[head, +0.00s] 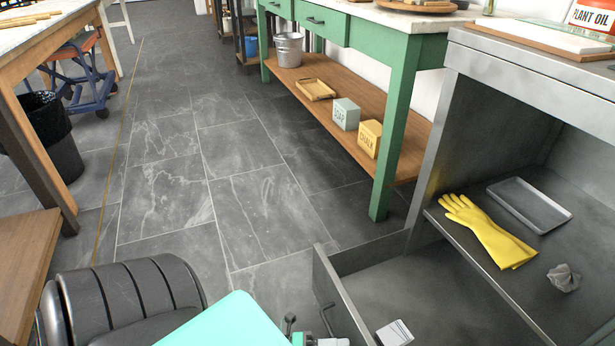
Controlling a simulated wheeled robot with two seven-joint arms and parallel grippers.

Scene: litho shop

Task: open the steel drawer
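The steel drawer (344,304) is at the bottom right, low on the steel cabinet (433,185). Its front panel stands well out from the cabinet, so the drawer is open and I see into its grey inside. A dark bar handle (327,319) is on the front's outer face. A small white box with print lies inside, near the front. The drawer's near end is cut off by the bottom edge. Small dark and pale parts at the bottom edge beside the handle are too cut off to identify.
Above the drawer, an open steel shelf holds a yellow glove (488,232), a metal tray (530,204) and a crumpled grey rag (563,278). A green table (398,120) with a low wooden shelf stands behind. The tiled floor (190,180) in the middle is clear.

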